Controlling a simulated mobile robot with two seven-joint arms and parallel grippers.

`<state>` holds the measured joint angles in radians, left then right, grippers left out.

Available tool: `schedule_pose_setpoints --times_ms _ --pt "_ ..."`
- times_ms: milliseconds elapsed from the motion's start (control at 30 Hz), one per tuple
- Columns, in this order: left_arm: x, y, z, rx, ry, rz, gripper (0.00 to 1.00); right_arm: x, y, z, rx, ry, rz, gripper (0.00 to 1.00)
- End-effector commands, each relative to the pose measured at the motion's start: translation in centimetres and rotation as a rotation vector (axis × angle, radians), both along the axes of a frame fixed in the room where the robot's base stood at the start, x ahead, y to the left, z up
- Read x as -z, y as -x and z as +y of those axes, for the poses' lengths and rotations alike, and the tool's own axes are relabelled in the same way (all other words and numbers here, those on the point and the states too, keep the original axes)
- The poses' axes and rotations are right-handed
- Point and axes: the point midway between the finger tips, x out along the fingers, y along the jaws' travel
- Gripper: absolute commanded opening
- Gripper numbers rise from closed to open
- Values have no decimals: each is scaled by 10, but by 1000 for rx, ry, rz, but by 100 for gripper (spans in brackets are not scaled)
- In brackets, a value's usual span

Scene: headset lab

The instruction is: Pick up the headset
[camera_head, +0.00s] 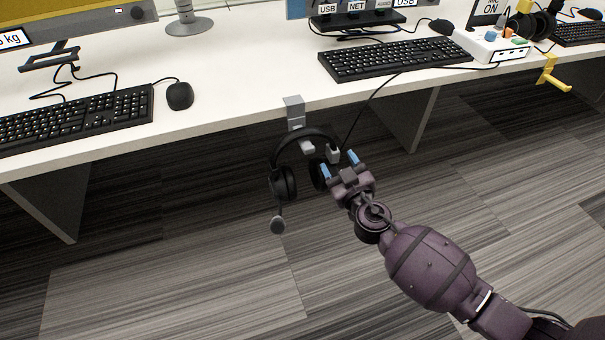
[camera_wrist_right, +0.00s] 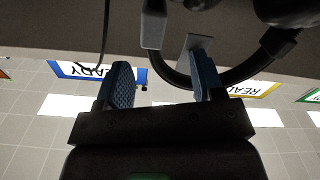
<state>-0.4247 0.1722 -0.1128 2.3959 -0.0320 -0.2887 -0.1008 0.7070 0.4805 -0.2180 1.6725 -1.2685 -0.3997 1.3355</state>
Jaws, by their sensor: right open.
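A black headset (camera_head: 284,182) with a boom microphone hangs by its headband from a grey hook (camera_head: 294,112) at the front edge of the white desk. In the right wrist view the dark headband (camera_wrist_right: 234,84) curves behind my fingers, with grey hook parts (camera_wrist_right: 153,26) above. My right gripper (camera_head: 339,163) is open, its blue-tipped fingers just right of the headband and beside the far ear cup, which it partly hides. In the wrist view the gripper (camera_wrist_right: 160,65) has one finger overlapping the band; I cannot tell if they touch. My left gripper is not in view.
The white desk (camera_head: 230,95) holds keyboards (camera_head: 393,58), a mouse (camera_head: 180,95) and monitors. A white hub box (camera_head: 490,45) stands at the right, near a yellow hook (camera_head: 551,77) on the edge. A cable hangs near the headset. The floor in front is clear.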

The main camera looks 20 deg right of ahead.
Motion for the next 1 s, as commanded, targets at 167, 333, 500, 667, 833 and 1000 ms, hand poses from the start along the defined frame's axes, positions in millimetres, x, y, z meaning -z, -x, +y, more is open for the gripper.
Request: schedule_pose_setpoints --times_ms 167,333,500,667,833,1000 --pt "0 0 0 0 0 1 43 -1 -9 0 1 1 0 62" --pt "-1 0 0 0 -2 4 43 -6 -28 1 0 3 -2 62" --pt "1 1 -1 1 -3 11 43 -5 -48 2 1 2 1 62" --pt "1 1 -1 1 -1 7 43 -5 -57 2 1 1 2 62" --pt "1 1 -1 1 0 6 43 -5 -58 2 2 0 2 62" --pt "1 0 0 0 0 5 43 -5 -58 2 2 0 2 48"
